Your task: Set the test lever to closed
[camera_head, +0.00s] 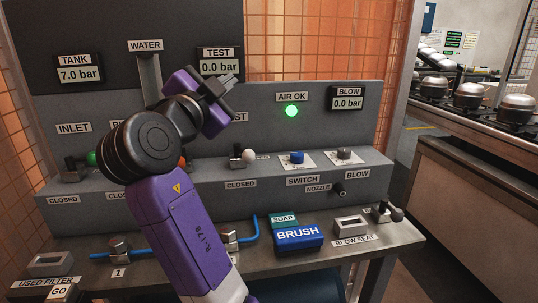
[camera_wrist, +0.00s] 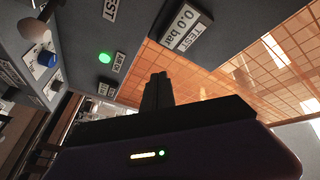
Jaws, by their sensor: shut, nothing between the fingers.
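The test lever (camera_head: 248,155) has a pale ball knob. It sits on the console ledge below a partly hidden label ending in "ST". Its knob points to the right, and a CLOSED label (camera_head: 240,184) is on the ledge front below it. In the wrist view a pale knob (camera_wrist: 36,30) shows at the upper left, under the TEST label. My gripper (camera_head: 229,82) is raised in front of the panel near the TEST display (camera_head: 220,67), above the lever and apart from it. Its fingers (camera_wrist: 157,91) are shut and empty.
A green AIR OK lamp (camera_head: 291,111) is lit. The TANK display (camera_head: 80,74) reads 7.0 bar. A blue knob (camera_head: 297,158) stands right of the lever. A blue BRUSH box (camera_head: 297,238) lies on the bench below. My arm hides part of the console's left half.

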